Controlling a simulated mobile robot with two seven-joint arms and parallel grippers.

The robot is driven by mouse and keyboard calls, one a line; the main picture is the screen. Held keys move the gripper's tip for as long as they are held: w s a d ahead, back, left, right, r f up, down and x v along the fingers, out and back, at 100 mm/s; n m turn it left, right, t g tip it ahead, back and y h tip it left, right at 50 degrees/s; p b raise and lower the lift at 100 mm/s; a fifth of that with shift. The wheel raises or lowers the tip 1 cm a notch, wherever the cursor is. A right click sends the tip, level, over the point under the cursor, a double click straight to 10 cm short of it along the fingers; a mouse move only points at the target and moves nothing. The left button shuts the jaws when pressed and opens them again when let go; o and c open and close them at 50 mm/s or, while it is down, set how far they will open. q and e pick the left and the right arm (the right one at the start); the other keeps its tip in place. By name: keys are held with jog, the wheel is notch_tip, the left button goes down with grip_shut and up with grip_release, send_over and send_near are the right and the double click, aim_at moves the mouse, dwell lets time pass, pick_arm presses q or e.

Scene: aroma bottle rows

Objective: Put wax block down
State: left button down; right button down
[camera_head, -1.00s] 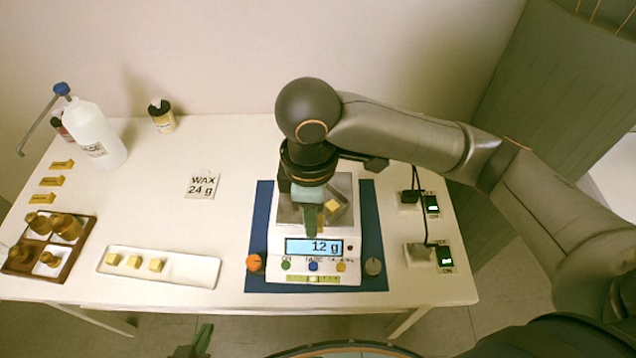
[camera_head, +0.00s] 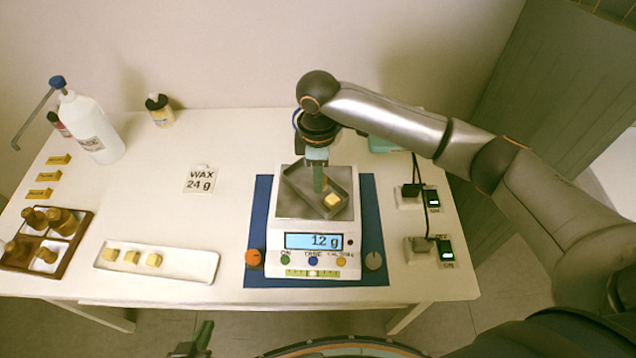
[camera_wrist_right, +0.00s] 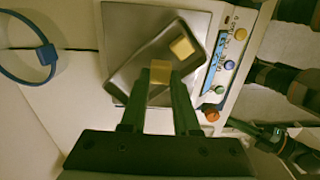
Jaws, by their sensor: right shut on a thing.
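My right gripper (camera_head: 321,188) is shut on a wax block (camera_wrist_right: 160,70), a small yellow cube held between the fingertips over the grey tray (camera_wrist_right: 122,84). In the head view this tray (camera_head: 300,183) lies turned on the pan of the scale (camera_head: 278,240). A second wax block (camera_head: 332,201) lies in the tray's near right corner; it also shows in the right wrist view (camera_wrist_right: 182,47). Whether the held block touches the tray floor I cannot tell. The scale display (camera_head: 313,241) reads 12 g. My left gripper (camera_head: 196,342) shows only partly at the bottom edge.
A white dish (camera_head: 190,268) with several wax blocks stands to the left of the scale. A card (camera_head: 200,179) reads "WAX 24 g". A brown tray (camera_head: 67,262) with bottles, a large white bottle (camera_head: 92,130) and two switches (camera_head: 432,199) stand around.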

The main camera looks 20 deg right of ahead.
jog(key=shift+s+f, duration=0.1)
jog(key=shift+f, duration=1.25)
jog(key=c, duration=0.9)
grip_release()
jog(key=shift+f, duration=0.15)
notch_tip(320, 180, up, 12)
jog(key=shift+r, duration=0.2)
